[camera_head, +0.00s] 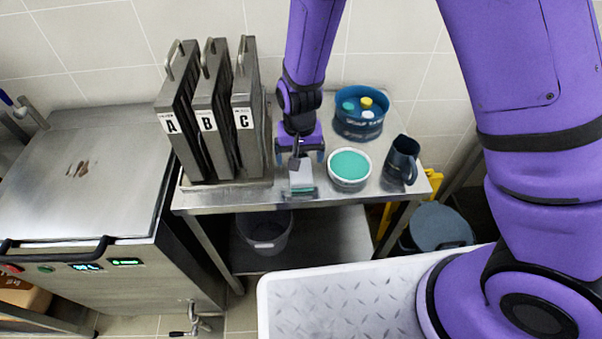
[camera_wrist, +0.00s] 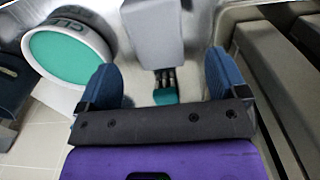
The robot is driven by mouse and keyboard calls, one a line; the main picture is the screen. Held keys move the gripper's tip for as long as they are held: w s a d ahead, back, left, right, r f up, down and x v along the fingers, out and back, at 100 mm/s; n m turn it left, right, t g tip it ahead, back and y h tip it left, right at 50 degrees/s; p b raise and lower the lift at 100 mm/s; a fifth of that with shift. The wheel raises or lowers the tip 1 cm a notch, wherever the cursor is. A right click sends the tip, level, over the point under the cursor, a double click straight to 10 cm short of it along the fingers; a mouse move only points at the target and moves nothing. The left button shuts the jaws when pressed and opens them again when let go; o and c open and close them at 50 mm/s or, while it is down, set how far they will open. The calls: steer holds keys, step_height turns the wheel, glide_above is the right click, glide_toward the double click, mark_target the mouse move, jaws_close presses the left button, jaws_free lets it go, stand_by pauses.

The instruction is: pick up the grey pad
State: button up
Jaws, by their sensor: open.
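The grey pad (camera_head: 301,174) lies near the front edge of the steel table, with a teal strip along its front side. It also shows in the wrist view as a grey block (camera_wrist: 152,32), with dark prongs and a teal patch close to it. My gripper (camera_head: 300,157) points down just behind and above the pad, its two fingers apart. In the wrist view my gripper (camera_wrist: 160,74) is open, and the grey block lies ahead of and between the blue fingertips. I see no grip on it. Contact cannot be told.
A white-rimmed bowl (camera_head: 349,168) with a teal top stands close to the right of the pad. A dark mug (camera_head: 401,160) and a blue tub (camera_head: 359,115) stand beyond. Upright steel cases A, B and C (camera_head: 249,150) stand close on the left.

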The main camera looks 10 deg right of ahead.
mark_target(301, 169)
steer(key=shift+s+d+f, duration=0.1)
steer(key=shift+s+f, duration=0.05)
steer(key=shift+f, duration=1.15)
steer(key=shift+s+f, duration=0.15)
steer(key=shift+f, duration=1.1)
steer(key=c, duration=1.1)
steer(key=shift+o, duration=0.2)
steer(key=shift+r, duration=0.2)
steer(key=shift+r, duration=0.6)
step_height(301, 169, up, 2)
steer(key=shift+r, duration=0.1)
steer(key=s+r, duration=0.1)
steer(key=s, duration=1.5)
steer(key=shift+a+r, duration=0.15)
steer(key=shift+a, duration=0.1)
